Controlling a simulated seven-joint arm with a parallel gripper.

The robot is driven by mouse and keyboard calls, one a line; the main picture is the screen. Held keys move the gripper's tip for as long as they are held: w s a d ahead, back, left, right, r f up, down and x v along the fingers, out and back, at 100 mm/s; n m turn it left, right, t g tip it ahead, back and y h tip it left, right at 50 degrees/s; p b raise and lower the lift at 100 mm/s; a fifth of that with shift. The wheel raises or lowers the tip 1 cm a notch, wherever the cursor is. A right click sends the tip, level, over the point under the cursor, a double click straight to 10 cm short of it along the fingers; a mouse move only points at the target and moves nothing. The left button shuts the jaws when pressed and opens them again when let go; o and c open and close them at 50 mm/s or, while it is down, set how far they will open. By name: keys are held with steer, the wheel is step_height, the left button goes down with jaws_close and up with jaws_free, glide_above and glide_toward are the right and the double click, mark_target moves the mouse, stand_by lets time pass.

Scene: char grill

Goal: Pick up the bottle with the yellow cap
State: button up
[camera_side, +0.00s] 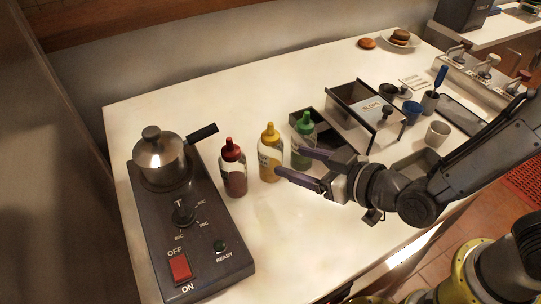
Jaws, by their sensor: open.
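The bottle with the yellow cap (269,153) stands upright on the white counter, between a red-capped bottle (232,168) on its left and a green-capped bottle (303,141) on its right. My gripper (283,162) is open and comes in from the right. Its two dark fingers point left toward the bottles. In this view the fingers overlap the lower part of the green-capped bottle and reach close to the yellow-capped one. I cannot tell whether they touch either bottle. Nothing shows held between the fingers.
A stove unit (226,254) with a metal pot (160,159) stands at the left. Behind my gripper are an open dark box (364,112), cups (437,133) and a utensil holder. A plate with a burger (401,39) is at the back. The counter's back left is clear.

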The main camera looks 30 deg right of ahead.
mark_target(261, 150)
steer(key=x, duration=1.1)
steer(key=shift+w, duration=0.1)
steer(key=shift+c, duration=0.2)
steer(key=c, duration=1)
